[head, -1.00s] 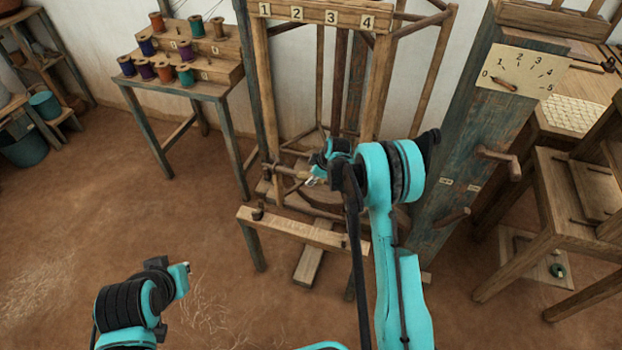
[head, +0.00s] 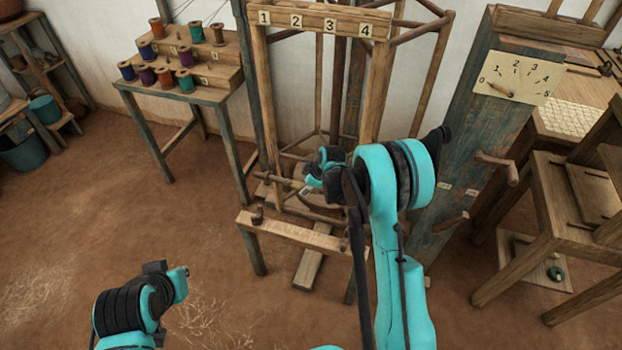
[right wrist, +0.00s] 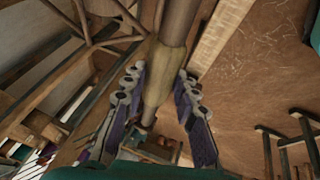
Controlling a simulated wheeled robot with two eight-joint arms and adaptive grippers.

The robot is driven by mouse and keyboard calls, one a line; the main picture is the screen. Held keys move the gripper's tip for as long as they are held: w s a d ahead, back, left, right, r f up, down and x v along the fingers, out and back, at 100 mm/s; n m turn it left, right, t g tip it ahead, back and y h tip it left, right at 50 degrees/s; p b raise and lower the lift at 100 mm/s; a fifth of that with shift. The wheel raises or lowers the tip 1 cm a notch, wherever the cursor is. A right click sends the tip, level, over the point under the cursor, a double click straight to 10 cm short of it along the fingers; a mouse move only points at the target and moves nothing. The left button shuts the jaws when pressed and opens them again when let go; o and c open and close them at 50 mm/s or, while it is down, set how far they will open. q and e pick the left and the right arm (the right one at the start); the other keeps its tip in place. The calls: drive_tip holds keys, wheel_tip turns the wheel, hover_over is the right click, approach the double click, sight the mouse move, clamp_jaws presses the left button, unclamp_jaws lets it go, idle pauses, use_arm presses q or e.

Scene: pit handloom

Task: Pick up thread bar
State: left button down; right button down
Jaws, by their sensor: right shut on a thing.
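The thread bar (right wrist: 165,75) is a round wooden bar with a paler, thicker middle section, in the right wrist view. It runs between the two fingers of my right gripper (right wrist: 160,92), which is shut on that pale section. In the head view, my right gripper (head: 312,184) is low inside the wooden frame (head: 258,95), and the bar (head: 280,181) shows only partly to its left. My arm hides the rest. My left gripper (head: 184,275) is low at the left, over bare floor and far from the bar; its fingers are not clear.
A low front beam (head: 290,232) crosses just in front of my right gripper. A blue-grey post (head: 455,150) with pegs and a dial (head: 518,78) stands close on the right. A spool table (head: 180,90) is at the back left.

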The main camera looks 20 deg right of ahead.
drive_tip(key=s+a+b, duration=0.1)
drive_tip(key=s+a, duration=0.6)
drive_tip(key=s, duration=0.4)
drive_tip(key=s+a+r+b, duration=0.1)
drive_tip(key=s+a, duration=0.7)
drive_tip(key=s, duration=0.3)
drive_tip(key=shift+s+r, duration=0.15)
drive_tip(key=shift+r, duration=0.1)
